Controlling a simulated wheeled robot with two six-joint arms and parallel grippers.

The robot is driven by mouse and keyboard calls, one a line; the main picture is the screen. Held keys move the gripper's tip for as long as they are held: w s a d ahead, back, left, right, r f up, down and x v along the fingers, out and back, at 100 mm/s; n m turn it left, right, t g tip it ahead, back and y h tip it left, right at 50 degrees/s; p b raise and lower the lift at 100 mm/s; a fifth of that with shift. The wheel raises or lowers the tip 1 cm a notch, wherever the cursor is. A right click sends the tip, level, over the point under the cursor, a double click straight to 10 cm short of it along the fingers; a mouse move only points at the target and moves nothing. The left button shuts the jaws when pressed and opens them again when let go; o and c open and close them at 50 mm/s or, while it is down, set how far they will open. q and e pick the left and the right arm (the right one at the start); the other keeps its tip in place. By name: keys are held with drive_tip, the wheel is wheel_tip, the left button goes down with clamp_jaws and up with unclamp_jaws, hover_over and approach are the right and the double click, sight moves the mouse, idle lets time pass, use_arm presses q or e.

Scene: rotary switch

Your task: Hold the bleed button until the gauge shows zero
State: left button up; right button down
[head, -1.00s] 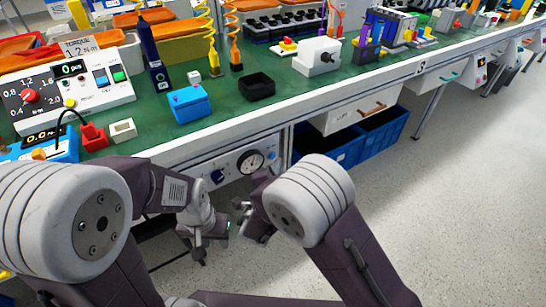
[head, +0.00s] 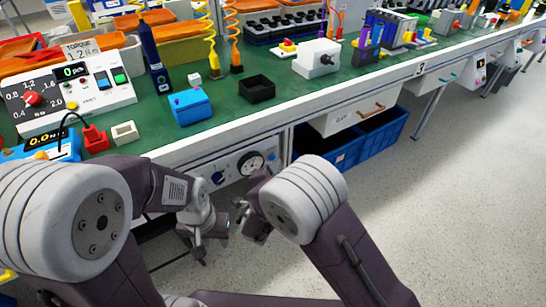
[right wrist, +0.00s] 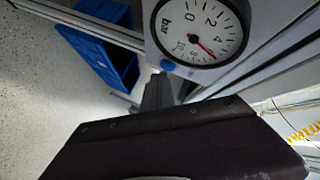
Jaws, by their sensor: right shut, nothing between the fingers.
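The round gauge (head: 250,163) is on the panel under the bench top. In the right wrist view the gauge (right wrist: 200,32) is large, its red needle pointing to the lower right, past the 4 and well away from 0. A blue button (right wrist: 167,65) sits at its rim there; I take it as the bleed button. My right gripper (head: 241,216) is shut and empty below the panel. In the right wrist view its dark fingers (right wrist: 159,84) end just below the blue button; contact is unclear. My left gripper (head: 198,254) hangs lower left; its jaws are too small to read.
A blue knob (head: 218,178) is left of the gauge. A drawer (head: 352,115) and blue crates (head: 342,156) stand to the right under the bench. The green bench top (head: 222,118) holds many items. The floor (head: 450,200) at right is clear.

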drive_tip(key=shift+w+a+p, duration=0.25)
drive_tip(key=shift+w+p, duration=0.05)
drive_tip(key=shift+w, duration=0.05)
idle(2.5)
idle(0.6)
drive_tip(key=shift+s+d+p, duration=0.35)
drive_tip(key=shift+s+d, duration=0.15)
drive_tip(key=shift+s, duration=0.2)
drive_tip(key=s+d, duration=0.1)
drive_tip(key=s, duration=0.1)
drive_tip(key=s+d+p, duration=0.1)
drive_tip(key=s+d, duration=0.1)
idle(0.6)
